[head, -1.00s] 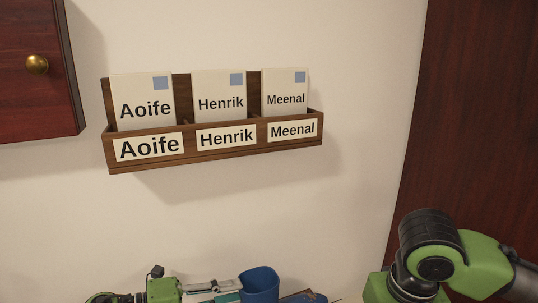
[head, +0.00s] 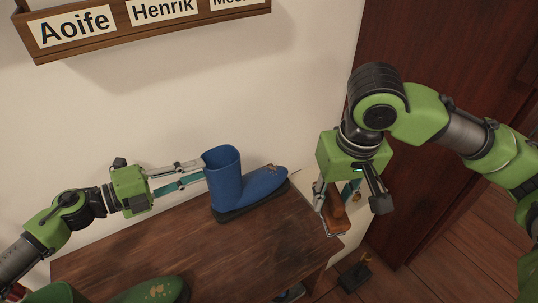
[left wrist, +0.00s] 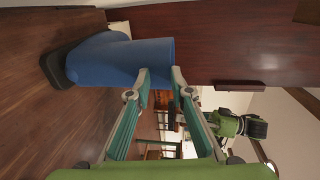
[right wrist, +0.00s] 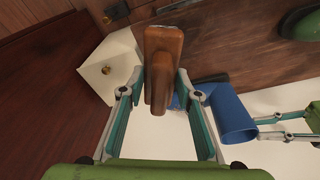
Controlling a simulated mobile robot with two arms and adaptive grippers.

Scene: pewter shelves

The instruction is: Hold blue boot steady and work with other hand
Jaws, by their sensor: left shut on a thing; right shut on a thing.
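The blue boot (head: 227,178) stands upright on the dark wooden bench (head: 190,255), toe to the right, with brown marks on the toe. It also shows in the left wrist view (left wrist: 120,62) and the right wrist view (right wrist: 232,115). My left gripper (head: 204,171) is shut on the boot's shaft near the top rim, from the left. My right gripper (head: 336,198) is shut on a brown wooden brush-like tool (right wrist: 163,55), pointing down by the bench's right end, apart from the boot. The tool's working face is hard to make out.
A wall rack (head: 150,38) with name labels hangs above. A dark red door (head: 455,60) stands at right. A small dark object (head: 355,272) is on the floor.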

